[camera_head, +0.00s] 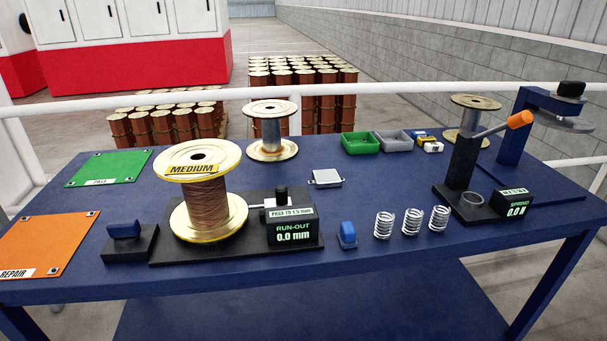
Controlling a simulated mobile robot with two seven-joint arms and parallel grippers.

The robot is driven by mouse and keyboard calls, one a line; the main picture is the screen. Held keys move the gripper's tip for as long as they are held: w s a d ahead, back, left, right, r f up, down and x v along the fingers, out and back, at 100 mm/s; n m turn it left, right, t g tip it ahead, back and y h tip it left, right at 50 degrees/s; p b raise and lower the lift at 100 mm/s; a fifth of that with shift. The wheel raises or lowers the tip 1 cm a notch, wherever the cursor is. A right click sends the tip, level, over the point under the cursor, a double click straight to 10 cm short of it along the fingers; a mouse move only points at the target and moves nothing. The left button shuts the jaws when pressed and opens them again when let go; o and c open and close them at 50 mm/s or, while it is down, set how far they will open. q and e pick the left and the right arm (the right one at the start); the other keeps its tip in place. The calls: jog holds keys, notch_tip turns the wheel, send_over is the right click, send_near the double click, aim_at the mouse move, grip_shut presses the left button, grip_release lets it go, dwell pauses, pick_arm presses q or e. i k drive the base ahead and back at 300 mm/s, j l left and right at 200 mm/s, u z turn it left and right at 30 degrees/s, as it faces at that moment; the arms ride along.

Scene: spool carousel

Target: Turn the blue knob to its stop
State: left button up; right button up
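A blue knob (124,229) sits on top of a black block at the front left of the table, left of the spool marked MEDIUM. Its grip looks like a bar lying roughly left to right. Neither of my grippers is in view, and nothing touches the knob.
The copper-wound MEDIUM spool (205,197) stands on a black base with a run-out display (293,234) reading 0.0 mm. Several springs (411,222) stand front right. A lever press (462,165) with an orange handle is further right. An orange REPAIR mat (45,245) lies left.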

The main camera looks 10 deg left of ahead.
aim_at(126, 233)
jog(key=u, duration=1.35)
